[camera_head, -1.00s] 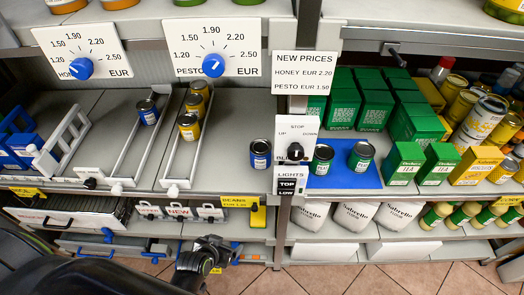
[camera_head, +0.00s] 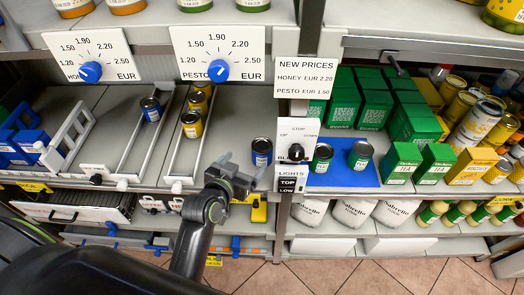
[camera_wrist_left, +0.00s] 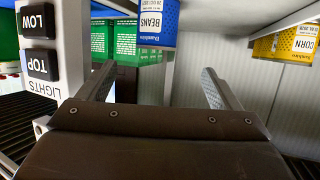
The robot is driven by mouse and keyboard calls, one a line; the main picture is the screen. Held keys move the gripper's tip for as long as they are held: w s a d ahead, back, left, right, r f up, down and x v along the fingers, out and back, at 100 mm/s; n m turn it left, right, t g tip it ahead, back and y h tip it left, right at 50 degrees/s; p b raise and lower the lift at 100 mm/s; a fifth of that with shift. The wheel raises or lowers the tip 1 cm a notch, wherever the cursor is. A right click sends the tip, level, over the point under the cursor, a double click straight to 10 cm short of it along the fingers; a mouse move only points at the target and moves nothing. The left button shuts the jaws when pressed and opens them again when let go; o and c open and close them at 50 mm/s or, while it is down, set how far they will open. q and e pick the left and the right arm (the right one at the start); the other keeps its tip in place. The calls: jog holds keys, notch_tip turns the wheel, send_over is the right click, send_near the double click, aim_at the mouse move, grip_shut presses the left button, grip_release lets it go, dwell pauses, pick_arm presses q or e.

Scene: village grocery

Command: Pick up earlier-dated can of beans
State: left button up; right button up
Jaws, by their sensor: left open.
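A blue can of beans (camera_head: 262,151) stands on the grey shelf, left of the light switch panel. In the left wrist view the beans can (camera_wrist_left: 156,20) shows its label at the top, ahead of the fingers; its small date print is hard to read. Two more dark-lidded cans, a left one (camera_head: 320,158) and a right one (camera_head: 361,155), stand on the blue mat (camera_head: 340,178). Another blue can (camera_head: 151,108) stands in a lane further left. My left gripper (camera_head: 238,172) is open and empty, just left of and in front of the near beans can, apart from it. My right gripper is out of view.
The switch panel (camera_head: 297,135) with its knob and the TOP/LOW buttons (camera_head: 287,185) stands close right of the beans can. Yellow corn cans (camera_head: 191,124) stand in a railed lane to the left. Green boxes (camera_head: 404,163) stand right of the mat.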

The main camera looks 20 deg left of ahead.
aim_at(258, 150)
pick_arm(q)
jog(key=x, duration=0.6)
jog(key=shift+w+p, duration=0.25)
jog(key=shift+p, duration=0.05)
jog(key=shift+w+d+f, duration=0.1)
jog(key=shift+w+d, duration=0.05)
jog(key=shift+w, duration=0.2)
jog(key=shift+p+x, duration=0.5)
jog(key=shift+x, duration=1.75)
jog(key=shift+d, duration=0.1)
jog(key=c, duration=1.2)
